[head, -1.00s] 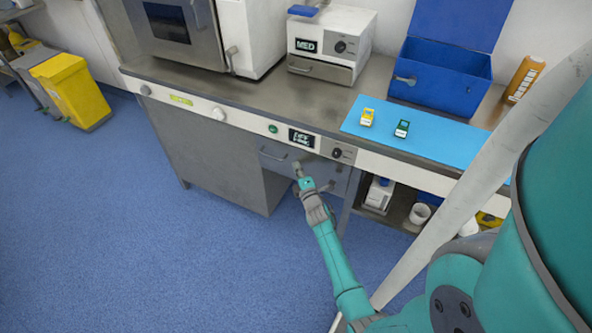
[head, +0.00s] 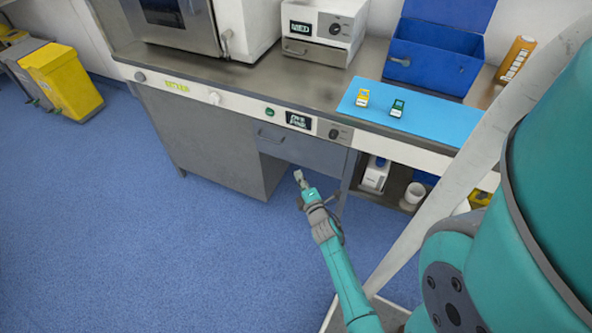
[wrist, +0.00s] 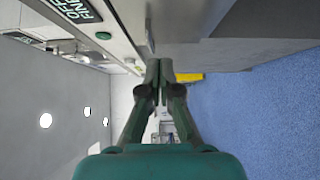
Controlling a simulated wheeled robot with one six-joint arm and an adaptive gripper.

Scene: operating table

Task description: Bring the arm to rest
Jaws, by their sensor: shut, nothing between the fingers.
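My gripper (head: 299,177) is in front of the bench, below the drawer and above the blue floor in the head view. In the wrist view my gripper (wrist: 159,82) has its two fingers together at the tips, shut with nothing between them. My teal arm reaches up from the bottom of the head view. The gripper looks apart from the bench front, though the exact gap is hard to tell.
The bench (head: 300,88) carries a blue mat (head: 435,118) with a yellow (head: 362,97) and a green (head: 397,107) small item, an open blue box (head: 432,60) and a MED unit (head: 322,30). A drawer (head: 295,145) is near the gripper. The blue floor (head: 130,230) is clear at left.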

